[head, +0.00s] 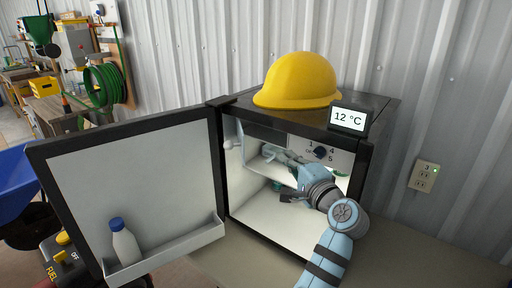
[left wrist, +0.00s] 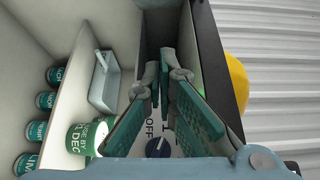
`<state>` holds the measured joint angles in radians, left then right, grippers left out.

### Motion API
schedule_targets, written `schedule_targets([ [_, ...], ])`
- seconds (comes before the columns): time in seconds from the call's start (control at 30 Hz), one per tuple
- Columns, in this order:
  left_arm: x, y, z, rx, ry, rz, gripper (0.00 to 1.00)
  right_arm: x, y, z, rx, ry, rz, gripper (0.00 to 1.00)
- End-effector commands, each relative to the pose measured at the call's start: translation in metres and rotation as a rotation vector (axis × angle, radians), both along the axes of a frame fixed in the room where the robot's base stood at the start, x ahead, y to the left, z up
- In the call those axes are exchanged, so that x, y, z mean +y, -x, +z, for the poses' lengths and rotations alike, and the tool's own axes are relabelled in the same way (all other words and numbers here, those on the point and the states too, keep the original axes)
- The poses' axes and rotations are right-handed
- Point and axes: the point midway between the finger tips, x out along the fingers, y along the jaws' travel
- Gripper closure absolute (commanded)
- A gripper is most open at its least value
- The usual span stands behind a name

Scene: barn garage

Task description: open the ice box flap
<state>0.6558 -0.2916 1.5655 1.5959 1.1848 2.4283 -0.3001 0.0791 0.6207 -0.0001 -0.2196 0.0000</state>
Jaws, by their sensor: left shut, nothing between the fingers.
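The small fridge (head: 363,152) stands with its door (head: 130,175) swung wide open to the left. The ice box is at the top inside; a dark grey panel (head: 265,132) shows there beside the dial plate, and dark surfaces (left wrist: 160,25) show beyond my fingertips in the left wrist view. I cannot tell how far its flap is open. My left gripper (head: 284,160) is inside the fridge, below and in front of the dial plate. Its fingers (left wrist: 167,75) are shut and empty. Contact with the flap cannot be made out. My right gripper is not in view.
Several green cans (left wrist: 45,100), a larger green-labelled tub (left wrist: 85,138) and a pale tray (left wrist: 104,85) are inside. The dial (head: 320,152) is close to my gripper. A yellow hard hat (head: 298,80) and thermometer (head: 348,117) sit on top. A bottle (head: 125,245) stands in the door rack.

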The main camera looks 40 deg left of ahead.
Motion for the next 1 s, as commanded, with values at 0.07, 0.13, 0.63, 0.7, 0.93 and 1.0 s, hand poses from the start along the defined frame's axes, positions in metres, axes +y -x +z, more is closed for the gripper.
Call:
schedule_targets([
  [0.07, 0.007, -0.003, 0.001, -0.004, 0.005, 0.004, 1.00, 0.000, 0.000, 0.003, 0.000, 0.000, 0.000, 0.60],
  [0.13, 0.017, -0.007, 0.002, -0.004, 0.002, 0.006, 1.00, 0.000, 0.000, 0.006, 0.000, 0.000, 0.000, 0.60],
  [0.63, 0.102, -0.028, 0.004, 0.000, 0.000, 0.006, 1.00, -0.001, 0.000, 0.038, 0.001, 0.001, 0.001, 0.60],
  [0.7, 0.108, -0.022, 0.004, 0.000, 0.000, 0.006, 1.00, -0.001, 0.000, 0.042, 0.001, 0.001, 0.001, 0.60],
  [0.93, 0.114, -0.015, 0.001, -0.001, 0.000, 0.005, 1.00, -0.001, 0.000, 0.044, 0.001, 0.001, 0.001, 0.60],
  [1.0, 0.114, -0.015, 0.000, -0.001, 0.000, 0.004, 1.00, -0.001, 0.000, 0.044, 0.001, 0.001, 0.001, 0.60],
])
